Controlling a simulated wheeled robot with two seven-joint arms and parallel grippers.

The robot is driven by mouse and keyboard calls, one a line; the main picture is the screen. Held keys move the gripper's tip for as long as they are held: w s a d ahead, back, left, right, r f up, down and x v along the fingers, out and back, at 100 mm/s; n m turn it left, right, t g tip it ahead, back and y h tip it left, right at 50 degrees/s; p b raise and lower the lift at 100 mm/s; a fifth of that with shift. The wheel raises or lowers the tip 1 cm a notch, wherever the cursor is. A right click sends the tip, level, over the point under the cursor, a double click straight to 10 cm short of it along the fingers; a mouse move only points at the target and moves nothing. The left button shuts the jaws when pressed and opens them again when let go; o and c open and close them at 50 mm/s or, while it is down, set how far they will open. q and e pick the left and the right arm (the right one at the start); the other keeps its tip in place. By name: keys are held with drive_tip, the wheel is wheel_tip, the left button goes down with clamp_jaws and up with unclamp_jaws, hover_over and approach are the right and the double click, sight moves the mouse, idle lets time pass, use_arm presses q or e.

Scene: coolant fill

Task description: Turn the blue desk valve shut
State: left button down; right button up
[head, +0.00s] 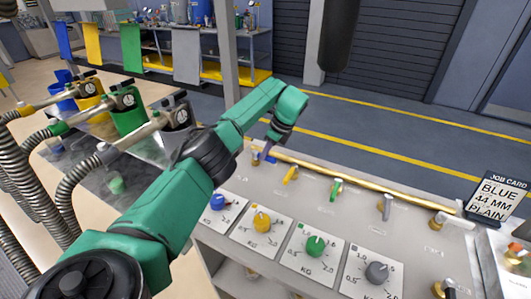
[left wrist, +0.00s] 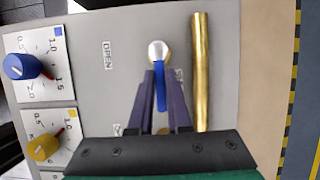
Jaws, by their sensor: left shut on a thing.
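The blue desk valve shows in the left wrist view as a round metal hub with a blue lever (left wrist: 160,95) running down from it, roughly alongside the brass pipe. My left gripper (left wrist: 159,76) has its two purple fingers shut on the lever, one on each side, just below the hub. In the head view my left gripper (head: 267,153) reaches down to the valve at the left end of the desk row; the green arm and fingers hide most of the lever there. An OPEN label (left wrist: 107,55) lies left of the hub; another label is mostly hidden behind the fingers. My right gripper is not in view.
Yellow (head: 291,174), green (head: 336,188) and grey (head: 387,206) valves stand along the same desk, beside a brass pipe (head: 350,178). Dials with coloured knobs sit in front. A job card (head: 497,197) reads BLUE 44 MM PLAIN. Hoses and nozzles crowd the left.

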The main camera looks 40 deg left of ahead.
use_arm(q)
drive_tip(key=c, duration=0.9)
unclamp_jaws()
drive_tip(key=shift+o, duration=0.2)
drive_tip(key=b+v, duration=0.1)
drive_tip(key=v, duration=0.6)
drive_tip(key=shift+w+d+r+b, duration=0.1)
drive_tip(key=shift+r+b, duration=0.2)
drive_tip(key=shift+b, duration=0.1)
drive_tip(key=p+v, duration=0.1)
drive_tip(key=v, duration=0.6)
